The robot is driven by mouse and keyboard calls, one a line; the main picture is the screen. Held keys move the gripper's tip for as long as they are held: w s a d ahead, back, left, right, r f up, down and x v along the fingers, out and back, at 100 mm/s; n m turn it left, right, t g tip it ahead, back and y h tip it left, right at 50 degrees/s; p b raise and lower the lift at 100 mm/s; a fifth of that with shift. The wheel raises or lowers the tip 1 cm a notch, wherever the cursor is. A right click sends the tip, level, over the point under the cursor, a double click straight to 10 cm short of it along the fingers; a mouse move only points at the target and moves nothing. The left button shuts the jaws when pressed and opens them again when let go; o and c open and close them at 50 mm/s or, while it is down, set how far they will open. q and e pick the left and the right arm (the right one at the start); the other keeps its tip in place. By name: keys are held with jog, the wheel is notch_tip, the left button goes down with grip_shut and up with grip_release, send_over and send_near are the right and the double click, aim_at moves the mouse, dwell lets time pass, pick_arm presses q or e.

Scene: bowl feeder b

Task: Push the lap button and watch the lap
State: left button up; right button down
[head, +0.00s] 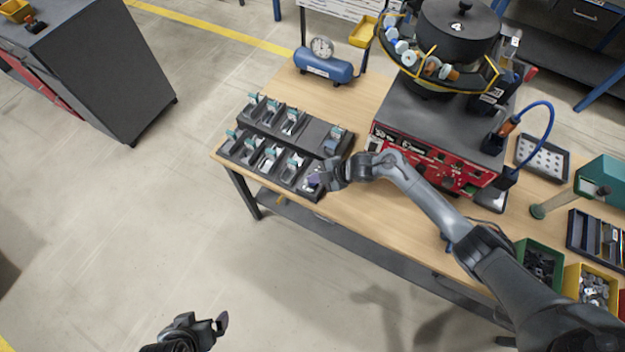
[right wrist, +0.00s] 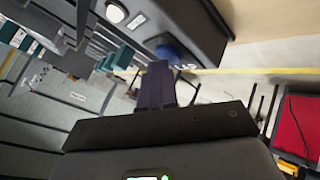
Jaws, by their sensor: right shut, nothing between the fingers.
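The blue lap button (right wrist: 172,50) shows in the right wrist view on a dark housing (right wrist: 195,25), with a white "LAP" label (right wrist: 187,67) beside it. My right gripper (right wrist: 157,72) is shut and empty, its purple fingertips just in front of the button. I cannot tell whether they touch it. In the head view my right gripper (head: 315,180) is at the front right end of the dark slotted rack, and the button is not distinguishable there. My left gripper (head: 205,328) hangs low over the floor, away from the table; its jaw opening is unclear.
The dark rack (head: 312,130) holds several pale parts with teal tabs. A white round button (right wrist: 115,14) is on the same housing as the blue one. A red-fronted bowl feeder (head: 440,120) stands right of the rack. A blue tank with gauge (head: 325,68) stands behind.

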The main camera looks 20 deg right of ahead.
jog(key=shift+r+p, duration=0.8)
jog(key=shift+r, duration=0.05)
jog(key=shift+r, duration=0.1)
notch_tip(320, 180, up, 5)
jog(key=p, duration=0.4)
dwell(0.8)
